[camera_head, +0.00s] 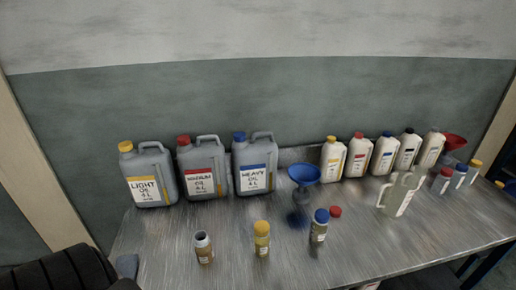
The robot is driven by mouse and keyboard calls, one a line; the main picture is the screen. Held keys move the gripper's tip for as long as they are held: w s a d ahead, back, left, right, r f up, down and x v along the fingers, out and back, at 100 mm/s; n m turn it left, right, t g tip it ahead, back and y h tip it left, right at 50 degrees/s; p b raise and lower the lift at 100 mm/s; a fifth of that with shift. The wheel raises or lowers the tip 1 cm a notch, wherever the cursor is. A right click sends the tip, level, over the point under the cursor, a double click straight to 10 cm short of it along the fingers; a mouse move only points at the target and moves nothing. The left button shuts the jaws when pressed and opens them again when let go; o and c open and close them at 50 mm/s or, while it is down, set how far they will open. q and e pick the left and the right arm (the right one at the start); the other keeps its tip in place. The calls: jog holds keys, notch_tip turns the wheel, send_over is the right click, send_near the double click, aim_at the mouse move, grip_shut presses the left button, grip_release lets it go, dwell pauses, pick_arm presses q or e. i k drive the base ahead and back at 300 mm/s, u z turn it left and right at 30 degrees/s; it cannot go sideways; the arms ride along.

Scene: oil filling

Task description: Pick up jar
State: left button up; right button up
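Three small jars stand upright in a row along the front of the metal table. The left jar (204,249) has a dark top that looks open, with no coloured cap. The middle jar (262,241) has a yellow cap. The right jar (318,232) has a blue cap, and a red cap or red-topped item (335,212) shows just behind it. More small jars with red (441,182), blue (457,178) and yellow (473,174) caps stand at the right end. I cannot tell which jar is meant. Neither of my grippers shows in this view.
Large grey cans, light (150,180), medium (203,171) and heavy oil (255,168), stand at the back left. A blue funnel (304,175), several white bottles (358,158), a red funnel (454,142) and a pale jug (398,197) are further right. The front strip between jars is clear.

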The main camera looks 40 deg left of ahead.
aim_at(202, 247)
jog(key=z, duration=1.4)
jog(key=i, duration=2.05)
jog(key=u, duration=3.55)
